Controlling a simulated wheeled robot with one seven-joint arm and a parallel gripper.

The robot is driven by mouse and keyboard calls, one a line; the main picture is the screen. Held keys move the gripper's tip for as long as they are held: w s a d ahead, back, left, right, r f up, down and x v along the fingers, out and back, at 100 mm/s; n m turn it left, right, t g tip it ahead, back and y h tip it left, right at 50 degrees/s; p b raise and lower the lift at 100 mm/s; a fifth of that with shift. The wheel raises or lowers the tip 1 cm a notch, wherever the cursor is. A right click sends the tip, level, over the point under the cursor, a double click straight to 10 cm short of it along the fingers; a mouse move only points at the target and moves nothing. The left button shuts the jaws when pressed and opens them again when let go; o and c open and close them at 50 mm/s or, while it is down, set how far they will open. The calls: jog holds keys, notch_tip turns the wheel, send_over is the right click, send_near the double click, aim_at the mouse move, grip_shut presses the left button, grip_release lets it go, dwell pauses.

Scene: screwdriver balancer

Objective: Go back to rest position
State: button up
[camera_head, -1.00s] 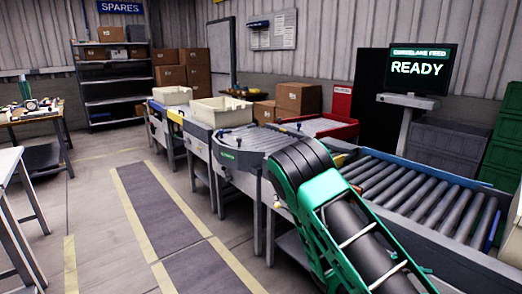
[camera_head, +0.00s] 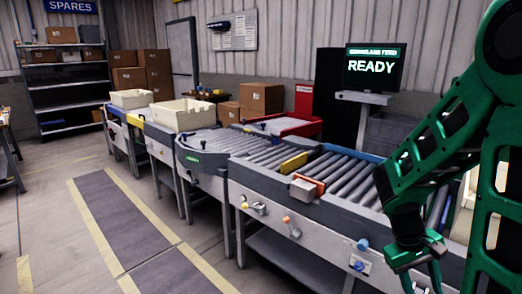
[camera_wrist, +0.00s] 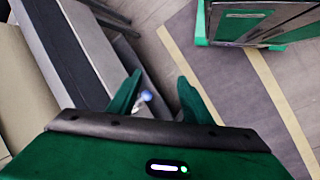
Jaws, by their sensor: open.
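My green arm is at the right of the head view, bent, with my gripper (camera_head: 422,276) pointing down in front of the conveyor's near side at the lower right. In the wrist view my gripper (camera_wrist: 155,95) shows two green fingers spread apart with nothing between them. A blue knob on the conveyor's side shows blurred beyond the fingers. The fingertips are partly cut off at the bottom of the head view.
A screen (camera_head: 373,68) reads READY. The floor lane (camera_head: 125,222) at left is clear.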

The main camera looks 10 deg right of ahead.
jog(key=s+a+r+m+t+y, duration=0.2)
jog(key=s+a+r+m+y, duration=0.2)
jog(key=s+r, duration=0.5)
jog(key=shift+s+a+r+m+t, duration=0.2)
jog(key=shift+a+r+m+t, duration=0.3)
jog(key=shift+a, duration=0.65)
jog(key=shift+r, duration=0.1)
jog(key=shift+w+f, duration=0.25)
jog(key=shift+w, duration=0.35)
dwell(0.8)
jog(key=shift+c, duration=0.3)
jog(key=c, duration=0.3)
jog(key=shift+a, duration=0.1)
